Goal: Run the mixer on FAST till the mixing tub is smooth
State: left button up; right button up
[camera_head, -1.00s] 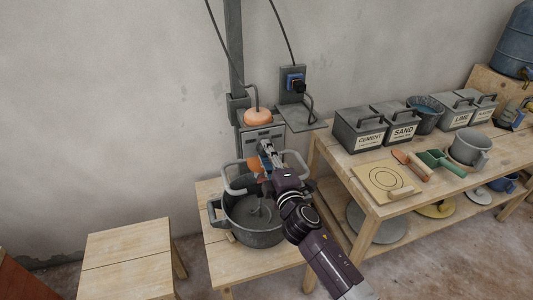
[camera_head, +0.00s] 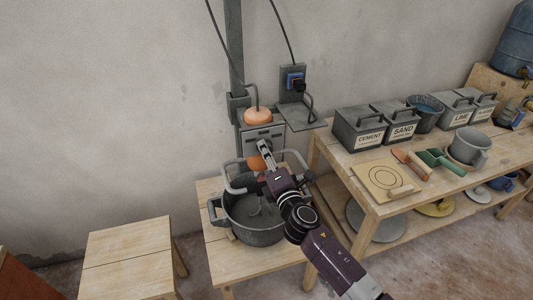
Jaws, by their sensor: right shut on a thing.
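The grey mixing tub (camera_head: 262,236) stands on a low wooden table, with the mixer's paddle down inside it. Grey material shows in the tub, but I cannot tell how smooth it is. The mixer (camera_head: 262,134) is mounted on a post above the tub, with an orange top, a grey body panel and pale looped handles. My right gripper (camera_head: 264,154) reaches up to the front of the mixer, over the tub, and is shut on a part of the mixer there. The arm hides part of that spot, and any speed marking is too small to read. My left gripper is out of view.
A wooden bench on the right holds the cement box (camera_head: 359,130), the sand box (camera_head: 401,125), more lidded boxes, a bucket (camera_head: 425,113), a grey pot (camera_head: 470,146), trowels and a board (camera_head: 378,184). A bare wooden stool (camera_head: 125,250) stands left. A plugged-in socket (camera_head: 294,83) is on the wall.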

jog(key=o, duration=1.1)
jog(key=shift+o, duration=0.2)
jog(key=v, duration=1.2)
